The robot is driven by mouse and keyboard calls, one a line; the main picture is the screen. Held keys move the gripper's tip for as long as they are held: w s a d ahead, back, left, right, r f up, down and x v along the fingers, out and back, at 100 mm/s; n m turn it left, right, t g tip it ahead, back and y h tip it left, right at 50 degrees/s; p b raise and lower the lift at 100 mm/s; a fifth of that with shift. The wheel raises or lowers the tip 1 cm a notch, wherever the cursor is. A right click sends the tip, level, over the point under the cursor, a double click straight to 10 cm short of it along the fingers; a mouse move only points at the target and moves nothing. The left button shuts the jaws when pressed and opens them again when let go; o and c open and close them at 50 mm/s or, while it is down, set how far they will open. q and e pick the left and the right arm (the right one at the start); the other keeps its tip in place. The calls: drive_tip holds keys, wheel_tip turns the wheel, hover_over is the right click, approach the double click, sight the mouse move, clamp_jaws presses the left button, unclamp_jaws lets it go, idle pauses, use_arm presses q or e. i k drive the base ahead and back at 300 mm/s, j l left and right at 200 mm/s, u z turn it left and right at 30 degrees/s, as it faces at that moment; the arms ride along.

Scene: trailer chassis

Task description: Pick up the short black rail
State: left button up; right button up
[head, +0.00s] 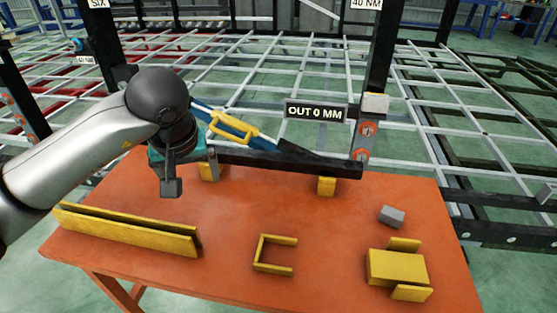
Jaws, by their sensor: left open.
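The short black rail (290,162) lies along the back of the orange table, resting on two small yellow blocks (326,186). Its right end is by the upright post. My left gripper (192,176) is open, pointing down at the rail's left end. One finger is in front of the table's back left area and the other overlaps the rail's left end. I cannot tell whether that finger touches the rail. The gripper hides part of that end. My right gripper is out of view.
The orange table (215,215) holds a long yellow channel (125,230), a yellow U-shaped bracket (259,254), a yellow block fixture (395,268) and a grey block (391,215). A blue bar with a yellow handle (235,127) slants behind the rail. A post with a sign (317,112) stands behind.

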sight(313, 165)
drive_tip(key=k, duration=1)
